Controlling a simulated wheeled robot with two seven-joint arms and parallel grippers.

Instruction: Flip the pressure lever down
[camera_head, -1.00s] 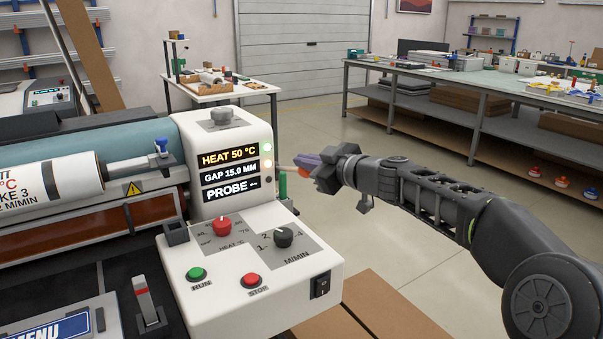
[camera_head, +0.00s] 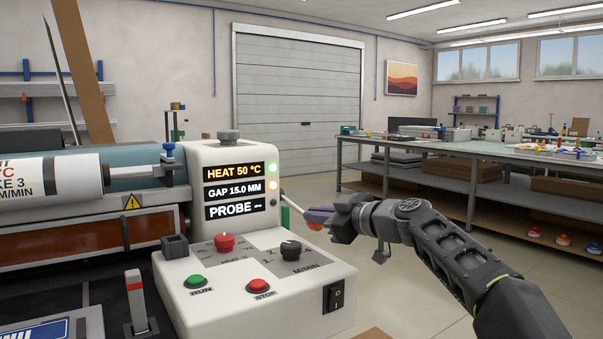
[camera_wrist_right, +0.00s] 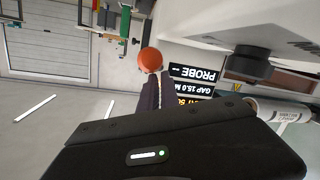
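A thin pale lever rod (camera_head: 292,203) sticks out from the right side of the white control housing, at a slant toward my right gripper. In the right wrist view a round orange-red knob (camera_wrist_right: 150,60) shows just beyond the fingertips; I take it to be this lever's end. My right gripper (camera_head: 318,216) is at the rod's outer end, its dark purple fingers close together, also seen in the right wrist view (camera_wrist_right: 155,92). I cannot tell whether the fingers touch the knob. My left gripper is out of view.
The control panel (camera_head: 255,300) carries a red knob, a black knob, green and red buttons and a black switch. A small red-banded upright lever (camera_head: 136,300) stands at the front left. A long workbench (camera_head: 440,150) stands behind right. Open floor lies right of the machine.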

